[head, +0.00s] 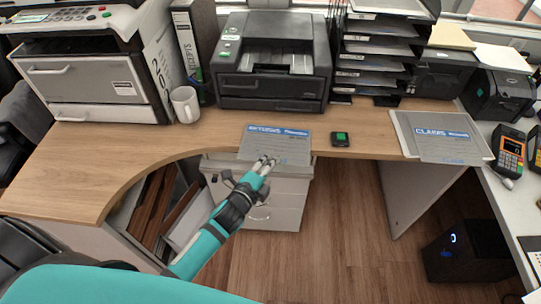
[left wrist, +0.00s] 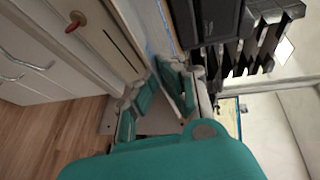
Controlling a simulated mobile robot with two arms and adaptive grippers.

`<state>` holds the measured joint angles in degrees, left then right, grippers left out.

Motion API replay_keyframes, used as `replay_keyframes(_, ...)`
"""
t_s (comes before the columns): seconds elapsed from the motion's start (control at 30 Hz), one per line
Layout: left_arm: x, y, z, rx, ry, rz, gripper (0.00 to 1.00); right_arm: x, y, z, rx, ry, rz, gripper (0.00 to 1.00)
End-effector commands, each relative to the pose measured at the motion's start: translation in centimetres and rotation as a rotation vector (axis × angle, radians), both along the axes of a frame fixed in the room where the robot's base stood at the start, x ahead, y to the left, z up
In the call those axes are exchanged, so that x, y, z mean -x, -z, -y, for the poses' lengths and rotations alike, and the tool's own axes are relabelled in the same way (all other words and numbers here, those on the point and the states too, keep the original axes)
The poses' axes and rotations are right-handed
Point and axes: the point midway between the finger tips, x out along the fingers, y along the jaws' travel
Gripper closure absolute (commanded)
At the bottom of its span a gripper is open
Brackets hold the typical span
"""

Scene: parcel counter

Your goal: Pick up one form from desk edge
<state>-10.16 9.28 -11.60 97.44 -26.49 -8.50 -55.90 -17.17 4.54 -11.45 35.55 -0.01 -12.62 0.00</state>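A grey-blue form (head: 283,138) with white lettering lies at the front edge of the wooden desk, its near part sticking out past the edge. My left gripper (head: 266,162) reaches up from below, with its fingertips at the form's near edge. In the left wrist view my left gripper's fingers (left wrist: 157,75) are close together at the tips, near the desk edge. I cannot tell whether they pinch the form or are just around it. My right gripper is not in view.
A printer (head: 272,65) and a mug (head: 185,104) stand behind. A drawer unit (head: 283,197) is under the desk. More forms (head: 443,135) lie at the right.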

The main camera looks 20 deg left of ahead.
Motion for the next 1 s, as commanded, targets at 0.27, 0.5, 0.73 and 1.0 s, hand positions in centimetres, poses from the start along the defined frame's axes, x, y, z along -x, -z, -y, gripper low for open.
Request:
replay_keyframes(0.27,1.0,-0.2,0.2,0.000,-0.001,0.002,1.00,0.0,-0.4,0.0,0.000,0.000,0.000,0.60)
replay_keyframes(0.5,1.3,-0.5,0.3,0.000,-0.001,0.001,1.00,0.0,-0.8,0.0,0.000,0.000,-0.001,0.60)
replay_keyframes(0.73,3.4,-2.3,0.7,0.001,0.000,0.000,1.00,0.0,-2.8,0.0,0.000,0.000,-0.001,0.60)
replay_keyframes(1.0,5.0,-3.2,1.0,0.000,-0.001,0.000,1.00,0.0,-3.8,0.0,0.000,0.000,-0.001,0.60)
